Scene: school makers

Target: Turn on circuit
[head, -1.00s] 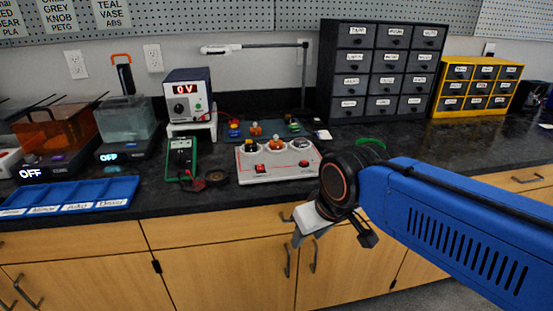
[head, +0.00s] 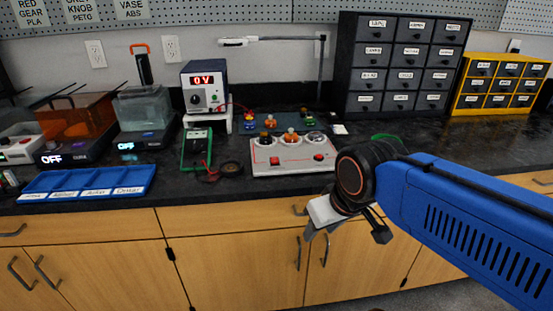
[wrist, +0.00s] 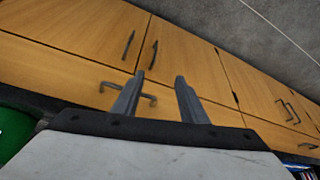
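A white circuit board box (head: 290,155) with two red switches (head: 318,157) and round parts on top sits on the dark counter. Behind it, a dark board (head: 282,122) carries several small coloured parts. A power supply (head: 207,88) reading "0 V" stands on a white stand to the left. A green multimeter (head: 197,148) lies in front of it. My gripper (head: 345,240) hangs in front of the cabinets, below the counter edge, right of the box and apart from it. In the wrist view its two fingers (wrist: 158,98) are spread with nothing between them.
Two machines reading "OFF" (head: 75,156) stand at the left behind a blue tray (head: 88,183) with labelled compartments. Dark drawers (head: 403,65) and a yellow drawer unit (head: 500,83) stand at the back right. Wooden cabinets with handles (head: 299,253) lie below the counter.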

